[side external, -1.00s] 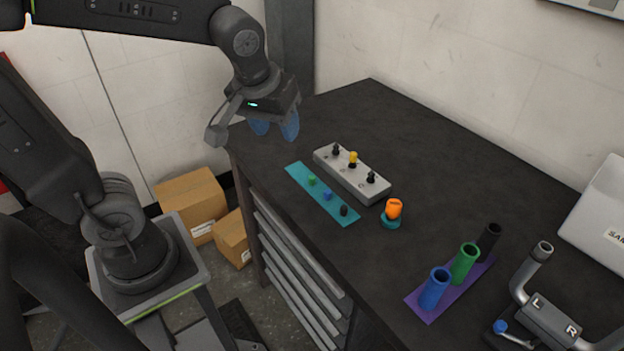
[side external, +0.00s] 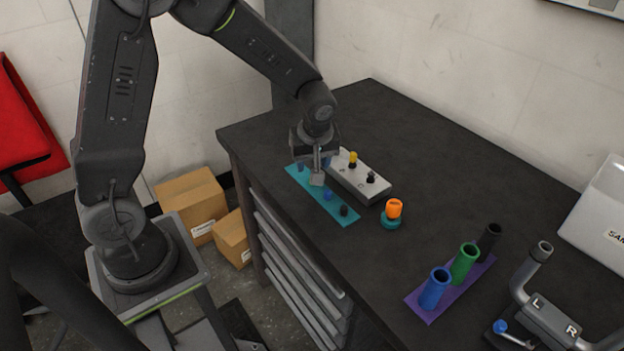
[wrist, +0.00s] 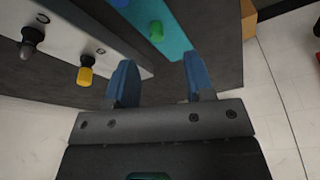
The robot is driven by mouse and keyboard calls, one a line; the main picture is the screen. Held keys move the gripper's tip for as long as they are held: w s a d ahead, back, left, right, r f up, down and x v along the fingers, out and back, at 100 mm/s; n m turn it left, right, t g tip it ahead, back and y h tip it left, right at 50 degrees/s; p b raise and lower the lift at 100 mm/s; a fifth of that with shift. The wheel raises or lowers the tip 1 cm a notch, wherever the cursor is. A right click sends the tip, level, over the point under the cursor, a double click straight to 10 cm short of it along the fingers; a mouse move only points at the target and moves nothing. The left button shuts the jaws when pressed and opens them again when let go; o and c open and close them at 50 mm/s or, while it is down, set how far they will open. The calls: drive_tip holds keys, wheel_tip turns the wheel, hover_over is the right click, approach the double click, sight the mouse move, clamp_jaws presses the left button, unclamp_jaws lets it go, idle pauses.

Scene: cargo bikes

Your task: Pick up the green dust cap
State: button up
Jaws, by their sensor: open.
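The green dust cap (wrist: 156,31) lies on the teal mat (wrist: 178,40) in the wrist view, ahead of my fingertips and roughly in line with the gap between them. In the side view my gripper (side external: 313,166) hangs over the far end of the teal mat (side external: 345,220) and hides the green cap. In the wrist view my gripper (wrist: 160,66) is open, its two blue fingers apart with nothing between them. A blue cap (side external: 327,194) and a black cap (side external: 344,210) sit farther along the mat.
A grey block (side external: 350,186) with a yellow-capped post (side external: 353,159) and black-topped posts stands close beside the mat. An orange-topped piece (side external: 394,208) stands beyond it. Upright tubes on a purple mat (side external: 425,310) and a handlebar (side external: 550,322) are at lower right. The table's back is clear.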

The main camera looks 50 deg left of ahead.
drive_tip(key=shift+x, duration=3.1)
drive_tip(key=shift+w+d, duration=0.1)
drive_tip(key=shift+w, duration=0.1)
clamp_jaws()
